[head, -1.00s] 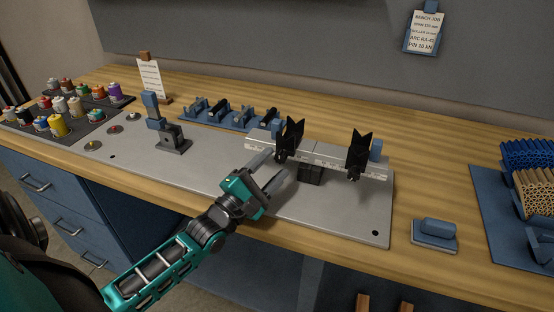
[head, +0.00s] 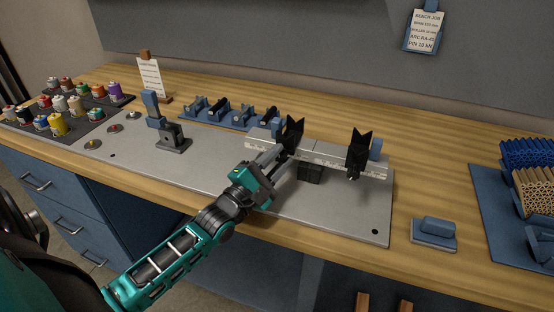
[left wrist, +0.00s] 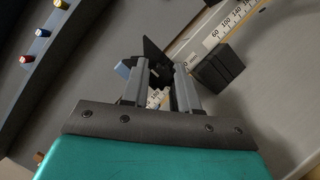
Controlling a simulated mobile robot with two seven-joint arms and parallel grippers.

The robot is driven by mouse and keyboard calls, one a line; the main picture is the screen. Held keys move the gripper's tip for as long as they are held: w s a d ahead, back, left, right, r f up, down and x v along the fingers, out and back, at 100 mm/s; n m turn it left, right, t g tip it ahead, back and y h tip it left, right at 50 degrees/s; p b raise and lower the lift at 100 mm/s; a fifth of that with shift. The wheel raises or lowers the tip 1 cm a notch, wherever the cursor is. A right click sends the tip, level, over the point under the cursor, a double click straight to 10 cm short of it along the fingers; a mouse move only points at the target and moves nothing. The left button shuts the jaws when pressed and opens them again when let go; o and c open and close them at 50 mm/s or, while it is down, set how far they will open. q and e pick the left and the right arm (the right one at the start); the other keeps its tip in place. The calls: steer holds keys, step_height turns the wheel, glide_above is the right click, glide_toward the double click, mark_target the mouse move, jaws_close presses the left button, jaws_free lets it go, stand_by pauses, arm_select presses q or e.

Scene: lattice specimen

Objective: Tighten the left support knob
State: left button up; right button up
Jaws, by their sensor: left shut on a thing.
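The left support (head: 293,134) is a black V-notched block standing upright on the pale, scaled rail (head: 330,155). Its dark plate also shows in the left wrist view (left wrist: 153,53). My left gripper (head: 278,153) reaches the front of this support from the lower left. In the left wrist view its two grey fingers (left wrist: 163,78) are closed in around the small dark knob at the support's front. The knob is mostly hidden between them. The right support (head: 358,152) stands apart on the rail, with a small dark knob (head: 353,177) low at its front. My right gripper is not in view.
A dark block (head: 311,172) sits under the rail's middle on the grey plate (head: 340,220). A blue lever stand (head: 168,135) is to the left, and a blue rack (head: 230,115) behind. A blue block (head: 434,231) lies to the right. The plate's front right is clear.

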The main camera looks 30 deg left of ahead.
arm_select(q)
jaws_close()
